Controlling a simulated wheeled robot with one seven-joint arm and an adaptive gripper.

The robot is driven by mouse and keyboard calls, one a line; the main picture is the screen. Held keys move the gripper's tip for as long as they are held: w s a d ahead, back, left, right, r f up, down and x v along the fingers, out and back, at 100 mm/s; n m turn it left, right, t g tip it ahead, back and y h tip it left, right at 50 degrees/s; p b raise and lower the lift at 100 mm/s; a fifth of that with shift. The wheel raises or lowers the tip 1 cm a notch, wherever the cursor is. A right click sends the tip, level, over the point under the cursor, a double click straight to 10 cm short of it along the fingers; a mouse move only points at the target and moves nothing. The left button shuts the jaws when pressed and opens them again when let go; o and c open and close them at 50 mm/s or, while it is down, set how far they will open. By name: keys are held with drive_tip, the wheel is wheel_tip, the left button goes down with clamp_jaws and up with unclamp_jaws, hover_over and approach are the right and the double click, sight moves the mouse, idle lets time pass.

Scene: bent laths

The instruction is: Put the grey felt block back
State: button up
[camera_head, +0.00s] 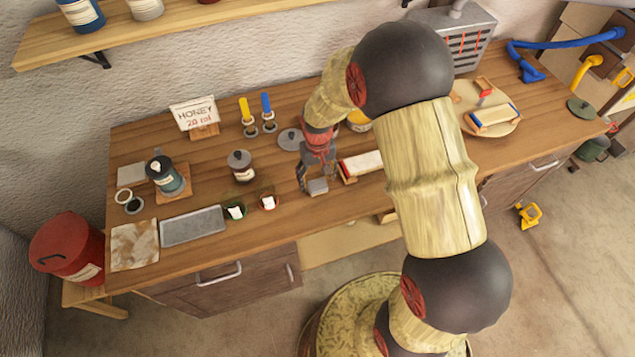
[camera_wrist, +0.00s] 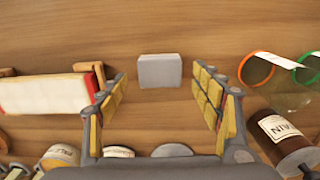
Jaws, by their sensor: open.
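The grey felt block (camera_head: 318,186) lies on the wooden bench top, in front of the middle of the bench. My gripper (camera_head: 308,180) is right above and beside it, pointing down. In the wrist view the grey block (camera_wrist: 160,70) sits beyond the open fingertips, centred between them, with bare wood around it. My gripper (camera_wrist: 158,85) is open with nothing between its yellow-padded fingers. I cannot tell how high the fingertips are above the bench.
A red and white block in a wooden holder (camera_wrist: 45,93) stands close to the left finger in the wrist view. Green-rimmed and orange-rimmed glasses (camera_wrist: 262,70) and a dark labelled jar (camera_wrist: 283,140) are at the right. A grey metal tray (camera_head: 192,227) lies farther left on the bench.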

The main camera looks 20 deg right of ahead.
wheel_tip(320, 180, up, 8)
wheel_tip(320, 180, up, 11)
drive_tip(key=t, duration=0.2)
hover_over(318, 184)
drive_tip(key=s, duration=0.3)
drive_tip(key=s+r+t, duration=0.3)
drive_tip(key=s+r, duration=1.2)
drive_tip(key=s, duration=0.4)
drive_tip(key=shift+r+t+p, duration=0.2)
drive_tip(key=shift+t+p, duration=0.1)
drive_tip(key=shift+p, duration=0.15)
drive_tip(key=shift+s+a, duration=0.1)
wheel_tip(318, 184, down, 6)
drive_tip(key=b, duration=0.6)
drive_tip(key=shift+f, duration=0.2)
drive_tip(key=shift+r, duration=0.2)
drive_tip(key=shift+c, duration=0.6)
